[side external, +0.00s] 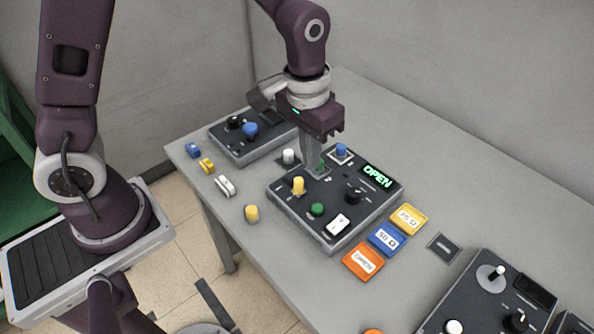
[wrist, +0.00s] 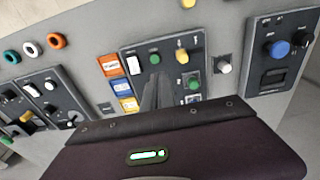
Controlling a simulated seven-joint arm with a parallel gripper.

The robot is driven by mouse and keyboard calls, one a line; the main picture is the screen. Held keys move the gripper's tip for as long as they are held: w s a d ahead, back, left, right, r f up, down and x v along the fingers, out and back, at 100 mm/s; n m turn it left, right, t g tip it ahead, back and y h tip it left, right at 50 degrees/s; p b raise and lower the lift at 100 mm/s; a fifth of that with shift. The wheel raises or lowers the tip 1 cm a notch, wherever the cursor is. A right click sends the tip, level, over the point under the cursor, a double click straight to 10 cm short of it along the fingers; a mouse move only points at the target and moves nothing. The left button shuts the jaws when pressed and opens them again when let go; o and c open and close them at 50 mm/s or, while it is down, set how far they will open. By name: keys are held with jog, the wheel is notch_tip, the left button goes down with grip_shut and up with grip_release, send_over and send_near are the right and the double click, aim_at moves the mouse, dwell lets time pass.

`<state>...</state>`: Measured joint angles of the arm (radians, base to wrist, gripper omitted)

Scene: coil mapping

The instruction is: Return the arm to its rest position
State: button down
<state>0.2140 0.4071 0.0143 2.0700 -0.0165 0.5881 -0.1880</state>
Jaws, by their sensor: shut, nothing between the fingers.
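My gripper (side external: 312,164) is shut and empty, pointing down over the middle device (side external: 330,239). Its fingertips are close to the back part of the device's top, by a green part. I cannot tell whether they touch it. In the wrist view my gripper's fingers (wrist: 158,90) sit together in front of the same device (wrist: 130,62). The device has a yellow knob (side external: 298,186), a blue knob (side external: 341,150), a green button (side external: 317,209), a black knob (side external: 353,192), a white switch (side external: 338,225) and a lit display reading OPEN (side external: 377,176).
Orange (side external: 363,261), blue (side external: 388,239) and yellow (side external: 408,218) labelled tiles lie right of the device. Another device (side external: 240,152) stands behind left, and one (side external: 480,300) front right. Small coloured pieces and a yellow knob (side external: 252,213) lie on the grey table (side external: 290,275). Walls stand behind.

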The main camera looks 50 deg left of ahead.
jog(key=s+a+r+t, duration=0.1)
jog(key=s+a+r, duration=0.15)
jog(key=r, duration=0.25)
jog(key=s+a+r+t, duration=0.1)
jog(key=s+r, duration=0.3)
jog(key=r, duration=0.2)
jog(key=s+a+r+t, duration=0.1)
jog(key=s+r, duration=0.1)
jog(key=s, duration=0.4)
jog(key=s+a+r+t, duration=0.1)
jog(key=s+a+r, duration=0.1)
jog(key=s, duration=0.4)
jog(key=shift+a+t, duration=0.25)
jog(key=shift+t, duration=0.15)
